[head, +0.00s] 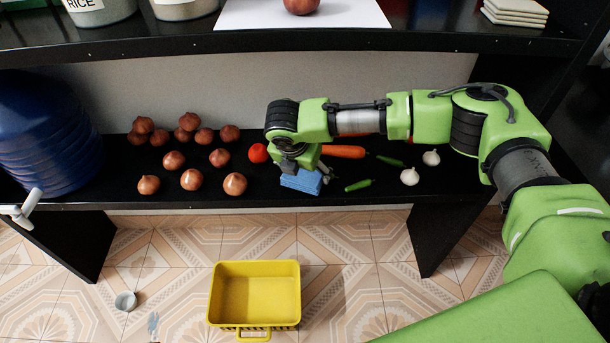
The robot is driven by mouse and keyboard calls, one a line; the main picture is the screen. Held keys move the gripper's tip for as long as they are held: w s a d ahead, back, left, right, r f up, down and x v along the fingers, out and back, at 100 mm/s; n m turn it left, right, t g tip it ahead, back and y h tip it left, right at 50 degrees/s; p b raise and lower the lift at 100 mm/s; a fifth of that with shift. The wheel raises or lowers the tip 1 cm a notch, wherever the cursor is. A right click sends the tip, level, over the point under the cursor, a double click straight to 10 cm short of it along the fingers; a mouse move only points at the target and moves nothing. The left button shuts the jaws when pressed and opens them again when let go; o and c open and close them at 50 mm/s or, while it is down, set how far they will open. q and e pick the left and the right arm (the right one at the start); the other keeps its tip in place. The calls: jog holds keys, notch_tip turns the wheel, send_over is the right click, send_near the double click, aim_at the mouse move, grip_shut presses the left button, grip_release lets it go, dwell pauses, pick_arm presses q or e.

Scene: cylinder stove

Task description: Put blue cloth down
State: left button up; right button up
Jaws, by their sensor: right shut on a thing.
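The blue cloth (301,182) is a small folded block at the front edge of the black shelf, below the right gripper. My right gripper (303,172) reaches in from the right and points down at the shelf. It is shut on the blue cloth, with its fingers partly hidden by the wrist. I cannot tell whether the cloth touches the shelf. My left gripper does not show.
Onions (191,180) cover the shelf's left half. A tomato (258,153), carrot (343,151), green chilies (358,185) and garlic (410,177) lie near the cloth. A blue water bottle (45,135) stands far left. A yellow basket (254,296) is on the floor.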

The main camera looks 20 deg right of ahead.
jog(key=shift+f, duration=0.6)
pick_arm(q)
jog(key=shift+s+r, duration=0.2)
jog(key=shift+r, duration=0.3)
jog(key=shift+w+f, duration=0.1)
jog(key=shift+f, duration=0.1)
pick_arm(e)
jog(key=o, duration=1)
jog(key=shift+f, duration=0.1)
